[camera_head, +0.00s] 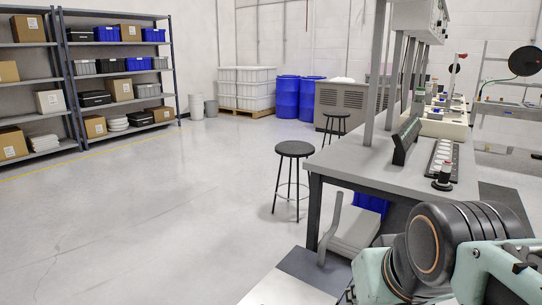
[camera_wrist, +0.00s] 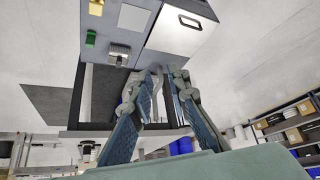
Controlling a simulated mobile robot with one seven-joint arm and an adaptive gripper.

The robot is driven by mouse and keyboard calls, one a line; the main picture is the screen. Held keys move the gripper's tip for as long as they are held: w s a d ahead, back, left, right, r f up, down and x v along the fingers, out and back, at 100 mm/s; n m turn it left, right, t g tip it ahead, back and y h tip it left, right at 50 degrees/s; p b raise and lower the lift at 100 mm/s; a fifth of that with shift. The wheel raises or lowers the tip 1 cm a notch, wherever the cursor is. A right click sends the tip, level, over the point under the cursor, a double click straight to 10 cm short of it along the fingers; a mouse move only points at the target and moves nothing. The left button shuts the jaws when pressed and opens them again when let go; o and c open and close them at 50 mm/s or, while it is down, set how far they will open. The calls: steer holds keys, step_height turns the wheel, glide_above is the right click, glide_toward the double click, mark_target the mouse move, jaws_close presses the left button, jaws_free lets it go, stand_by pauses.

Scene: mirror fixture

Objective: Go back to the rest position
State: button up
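The task names no object. My gripper (camera_wrist: 164,74) shows in the wrist view, its two blue-grey fingers reaching up from the bottom edge. The fingertips lie close together with a narrow gap, and I see nothing held between them. Beyond them, in the tilted wrist view, is a grey cabinet or fixture (camera_wrist: 135,50) with a handled white panel (camera_wrist: 180,30); I cannot tell whether the fingers touch it. In the head view my arm fills the lower right corner, and the gripper itself is out of that view.
A workbench (camera_head: 365,165) stands right of centre, close to my arm, with a black knob-like device (camera_head: 442,178) on it. A black stool (camera_head: 294,150) stands beside the bench. Shelves (camera_head: 120,68) and blue barrels (camera_head: 287,97) line the back. The left floor is clear.

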steer(key=s+a+f+g, duration=0.1)
steer(key=s+f, duration=0.1)
steer(key=s, duration=0.3)
step_height(320, 180, up, 32)
steer(key=w+p, duration=0.1)
steer(key=p, duration=3.1)
steer(key=shift+w+a, duration=0.15)
